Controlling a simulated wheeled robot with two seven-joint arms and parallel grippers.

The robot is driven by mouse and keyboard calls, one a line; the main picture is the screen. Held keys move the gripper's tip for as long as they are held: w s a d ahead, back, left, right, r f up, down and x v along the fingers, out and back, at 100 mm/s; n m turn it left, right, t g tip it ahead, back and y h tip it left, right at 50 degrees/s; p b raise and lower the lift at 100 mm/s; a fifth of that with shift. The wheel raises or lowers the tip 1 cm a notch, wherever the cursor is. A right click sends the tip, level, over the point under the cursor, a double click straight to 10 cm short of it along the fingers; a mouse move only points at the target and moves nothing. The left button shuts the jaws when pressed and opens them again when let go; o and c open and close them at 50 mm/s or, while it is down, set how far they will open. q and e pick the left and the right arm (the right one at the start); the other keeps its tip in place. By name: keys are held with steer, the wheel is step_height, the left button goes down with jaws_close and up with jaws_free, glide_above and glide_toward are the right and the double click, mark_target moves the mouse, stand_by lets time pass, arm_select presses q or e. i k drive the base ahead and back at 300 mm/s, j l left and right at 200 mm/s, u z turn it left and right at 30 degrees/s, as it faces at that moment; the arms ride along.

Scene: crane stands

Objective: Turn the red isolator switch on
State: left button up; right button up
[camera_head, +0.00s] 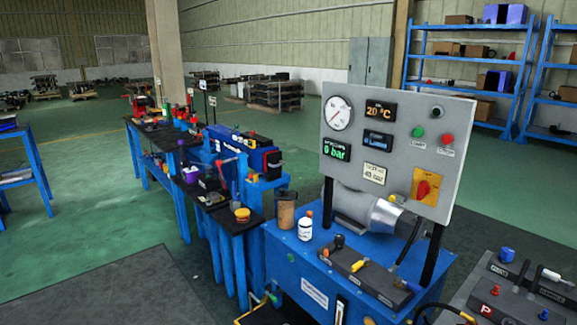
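The red isolator switch (423,189) is a small red knob on a yellow plate (428,176), low on the right side of a grey upright control panel (365,118). The knob looks tilted, but its on or off marking is too small to read. The "0 bar" display (336,151) and the "20 °C" display (381,110) are lit. Neither of my grippers shows in the head view.
The panel stands on black posts above a blue hydraulic unit (315,272) with a grey motor (365,208), a white bottle (305,226) and a lever manifold (365,268). A dark console (510,292) is at lower right. Open floor (90,230) lies left.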

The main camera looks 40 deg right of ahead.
mark_target(424, 189)
steer(key=i+z, duration=0.1)
steer(key=i, duration=0.55)
steer(key=i+j+z, duration=0.15)
steer(key=i, duration=0.5)
